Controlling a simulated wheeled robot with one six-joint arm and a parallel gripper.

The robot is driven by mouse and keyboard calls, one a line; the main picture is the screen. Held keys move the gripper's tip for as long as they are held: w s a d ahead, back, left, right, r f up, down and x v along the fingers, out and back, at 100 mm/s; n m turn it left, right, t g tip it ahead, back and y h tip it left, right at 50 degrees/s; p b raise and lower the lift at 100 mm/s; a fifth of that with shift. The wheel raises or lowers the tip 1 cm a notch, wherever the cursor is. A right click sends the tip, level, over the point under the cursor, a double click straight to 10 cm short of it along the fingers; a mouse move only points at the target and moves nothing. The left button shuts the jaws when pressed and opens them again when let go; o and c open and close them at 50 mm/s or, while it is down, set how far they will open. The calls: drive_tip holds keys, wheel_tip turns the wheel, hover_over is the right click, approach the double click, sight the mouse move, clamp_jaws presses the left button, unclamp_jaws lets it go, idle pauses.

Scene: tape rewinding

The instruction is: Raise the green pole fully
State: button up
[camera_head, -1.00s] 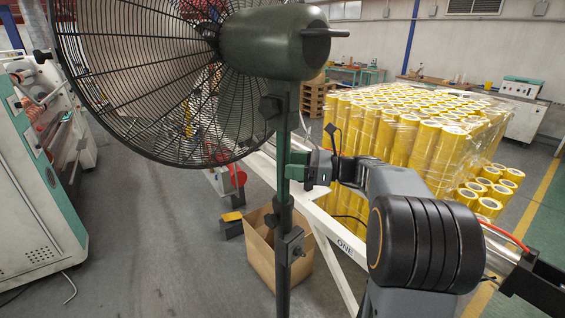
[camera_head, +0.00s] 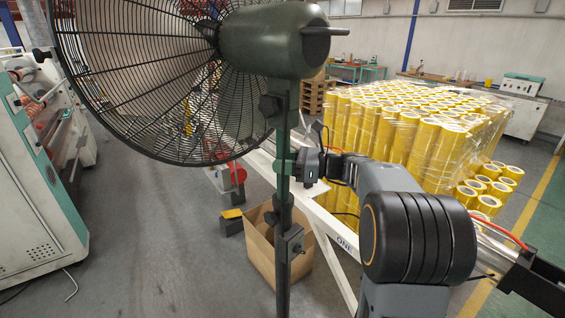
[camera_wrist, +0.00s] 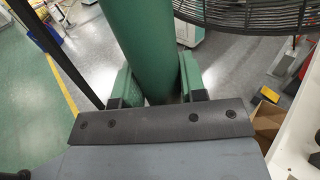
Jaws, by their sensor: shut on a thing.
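The green pole (camera_head: 283,150) is the upright upper tube of a stand fan. It also fills the middle of the wrist view (camera_wrist: 147,45). The dark green motor housing (camera_head: 272,42) and round wire fan cage (camera_head: 140,75) sit on top. Below, a black lower tube (camera_head: 283,265) carries black clamp knobs. My gripper (camera_head: 290,165) reaches in from the right, partly hidden by the pole. In the wrist view its green fingers (camera_wrist: 158,88) are shut on the pole, one on each side.
An open cardboard box (camera_head: 260,248) stands behind the lower tube. A white frame (camera_head: 325,228) runs diagonally behind the pole. Wrapped yellow tape rolls (camera_head: 400,125) stand at right. A white-green machine (camera_head: 35,190) stands at left. The floor between machine and stand is clear.

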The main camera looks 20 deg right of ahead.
sight(283, 117)
clamp_jaws()
wheel_tip(283, 117, up, 12)
drive_tip(key=p, duration=1)
drive_tip(key=shift+r, duration=0.25)
drive_tip(key=shift+f, duration=0.1)
drive_tip(key=o, duration=0.6)
unclamp_jaws()
drive_tip(key=shift+f, duration=0.15)
drive_tip(key=b+v, duration=0.3)
drive_tip(key=v, duration=1.1)
drive_tip(key=shift+a, duration=0.1)
